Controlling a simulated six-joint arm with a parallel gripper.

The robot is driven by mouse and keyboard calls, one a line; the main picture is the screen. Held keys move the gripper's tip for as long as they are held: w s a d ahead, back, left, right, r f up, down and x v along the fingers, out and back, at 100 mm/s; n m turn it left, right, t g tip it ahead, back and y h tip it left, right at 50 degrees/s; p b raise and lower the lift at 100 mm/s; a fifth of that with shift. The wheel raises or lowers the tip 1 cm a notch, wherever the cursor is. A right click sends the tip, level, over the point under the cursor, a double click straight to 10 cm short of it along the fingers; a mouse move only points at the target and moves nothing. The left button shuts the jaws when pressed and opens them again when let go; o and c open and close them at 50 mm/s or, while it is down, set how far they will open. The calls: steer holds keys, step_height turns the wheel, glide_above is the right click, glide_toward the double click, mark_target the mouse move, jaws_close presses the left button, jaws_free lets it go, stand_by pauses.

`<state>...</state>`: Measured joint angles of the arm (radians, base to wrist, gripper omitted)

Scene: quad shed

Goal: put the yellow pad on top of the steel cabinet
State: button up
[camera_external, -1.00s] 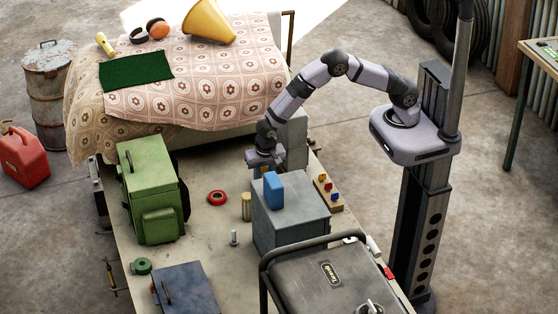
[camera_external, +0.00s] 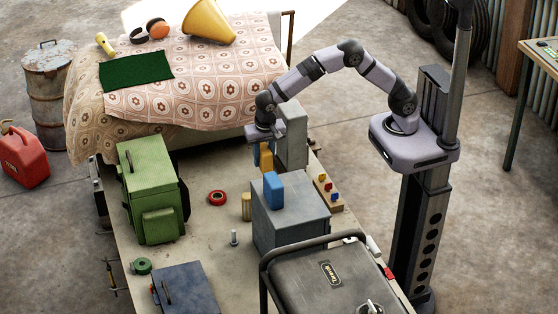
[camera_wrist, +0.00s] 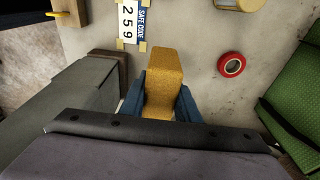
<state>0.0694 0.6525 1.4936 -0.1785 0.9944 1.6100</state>
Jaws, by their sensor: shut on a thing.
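The yellow pad (camera_external: 266,157) is held upright between the fingers of my gripper (camera_external: 265,143), above the workbench. In the wrist view the pad (camera_wrist: 162,75) sits between the two blue fingertips (camera_wrist: 160,103), one on each side. A grey box-shaped cabinet (camera_external: 290,222) stands in front of the pad in the external view. A blue block (camera_external: 273,190) stands on its top. A taller, narrow grey cabinet (camera_external: 293,135) stands just right of my gripper. I cannot tell which of the two is the steel cabinet.
A yellow cylinder (camera_external: 246,207), a bolt (camera_external: 234,238) and a red tape roll (camera_external: 217,198) are left of the grey box. A green bag (camera_external: 150,190) stands farther left. A wooden button board (camera_external: 328,192) lies right.

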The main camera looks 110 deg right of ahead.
steer(key=a+r+p, duration=0.7)
steer(key=a+r, duration=0.6)
steer(key=a, duration=0.2)
steer(key=a+r+p, duration=0.7)
steer(key=a+r, duration=0.6)
steer(key=a, duration=0.3)
steer(key=shift+s+d+f+p, duration=0.15)
steer(key=shift+f+p, duration=0.9)
steer(key=shift+f, duration=1.6)
steer(key=shift+s+d+f+p, duration=0.1)
steer(key=shift+f+p, duration=0.9)
steer(key=shift+f, duration=1.6)
steer(key=shift+f, duration=0.15)
steer(key=o, duration=1)
steer(key=r+b, duration=0.1)
steer(key=r, duration=0.3)
steer(key=a+r+b, duration=0.1)
steer(key=r, duration=0.7)
steer(key=shift+a+r+b, duration=0.1)
steer(key=shift+a+b, duration=0.3)
